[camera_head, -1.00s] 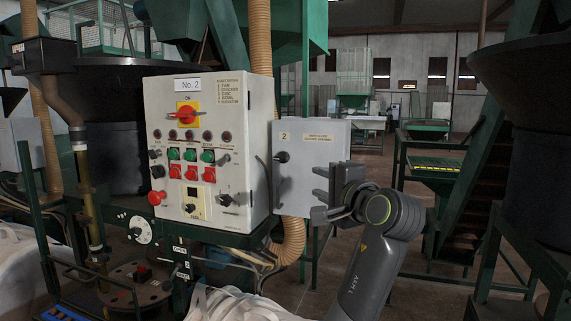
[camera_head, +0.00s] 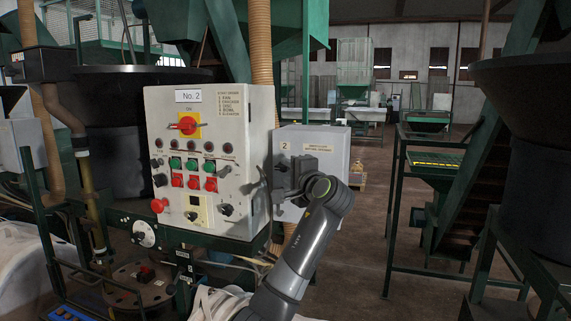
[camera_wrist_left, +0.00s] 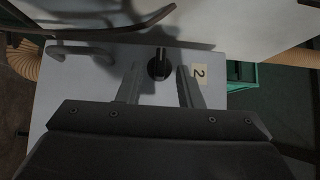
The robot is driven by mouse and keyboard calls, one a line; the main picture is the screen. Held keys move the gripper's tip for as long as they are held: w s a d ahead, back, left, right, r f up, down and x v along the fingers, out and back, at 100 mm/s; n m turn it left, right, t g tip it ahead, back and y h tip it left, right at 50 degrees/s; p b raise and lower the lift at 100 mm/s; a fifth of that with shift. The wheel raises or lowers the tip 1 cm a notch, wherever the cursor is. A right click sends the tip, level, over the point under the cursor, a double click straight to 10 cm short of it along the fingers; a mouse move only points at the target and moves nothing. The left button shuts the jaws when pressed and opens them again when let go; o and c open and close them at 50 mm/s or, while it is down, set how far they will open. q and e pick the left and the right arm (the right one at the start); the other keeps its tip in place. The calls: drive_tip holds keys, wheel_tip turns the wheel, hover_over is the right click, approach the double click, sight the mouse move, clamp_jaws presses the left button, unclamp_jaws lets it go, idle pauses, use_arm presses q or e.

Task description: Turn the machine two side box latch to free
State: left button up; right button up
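The side box (camera_head: 335,139) is a light grey box marked 2, right of the large No. 2 control panel; its face also shows in the left wrist view (camera_wrist_left: 80,85). Its latch (camera_wrist_left: 159,66) is a small black knob with a narrow bar, left of the yellowish "2" label. In the head view my gripper largely covers the latch. My left gripper (camera_head: 280,180) is in front of the box's left part. In the left wrist view the left gripper (camera_wrist_left: 158,86) is open, with one fingertip on each side of the latch. I cannot tell whether they touch it. My right gripper is not in view.
The No. 2 control panel (camera_head: 205,135) with switches and buttons stands close left of my gripper. A ribbed tan hose (camera_head: 262,45) runs behind it. White bulk bags lie low at left. Floor to the right of the box (camera_head: 365,215) is open.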

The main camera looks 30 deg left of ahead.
use_arm(q)
drive_tip(key=shift+x, duration=0.85)
drive_tip(key=shift+c, duration=0.2)
drive_tip(key=c, duration=0.5)
drive_tip(key=shift+c, duration=0.2)
